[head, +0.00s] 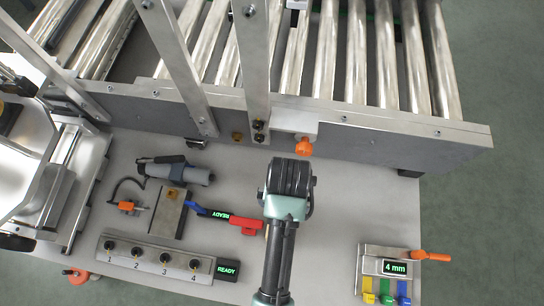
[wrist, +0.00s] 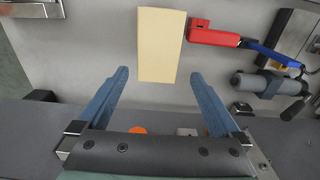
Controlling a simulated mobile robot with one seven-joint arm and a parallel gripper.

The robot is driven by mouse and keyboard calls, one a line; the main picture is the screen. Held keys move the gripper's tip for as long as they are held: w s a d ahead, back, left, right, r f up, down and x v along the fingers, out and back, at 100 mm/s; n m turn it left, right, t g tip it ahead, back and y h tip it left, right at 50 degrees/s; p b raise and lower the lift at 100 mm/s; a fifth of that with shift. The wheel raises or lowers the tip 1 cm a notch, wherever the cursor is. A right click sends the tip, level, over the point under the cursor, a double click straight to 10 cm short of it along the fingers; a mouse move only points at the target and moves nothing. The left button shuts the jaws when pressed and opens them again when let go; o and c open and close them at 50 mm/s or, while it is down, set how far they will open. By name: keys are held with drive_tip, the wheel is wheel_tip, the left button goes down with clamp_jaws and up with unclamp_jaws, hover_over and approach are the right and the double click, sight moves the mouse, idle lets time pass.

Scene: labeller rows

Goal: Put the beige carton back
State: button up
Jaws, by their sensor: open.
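The beige carton (wrist: 162,45) lies on the grey work surface and shows in the wrist view at the top middle. My gripper (wrist: 160,75) is open in the same view. Its two blue fingers stand apart on either side of the carton's near end, with gaps between them and the carton. They do not appear to touch it. In the head view my arm covers most or all of the carton, and the fingers are hidden.
A red and blue tool (head: 236,219) marked READY lies close beside the carton. A grey cylindrical device (head: 178,172), a numbered knob strip (head: 157,259) and a 4 mm gauge block (head: 394,267) stand around. A roller conveyor (head: 330,125) with metal posts runs along the back.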

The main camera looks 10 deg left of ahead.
wheel_tip(320, 180, down, 13)
drive_tip(key=s+b, duration=0.1)
drive_tip(key=shift+d+f, duration=0.15)
drive_tip(key=shift+d, duration=0.05)
drive_tip(key=shift+s, duration=0.1)
clamp_jaws()
idle(0.6)
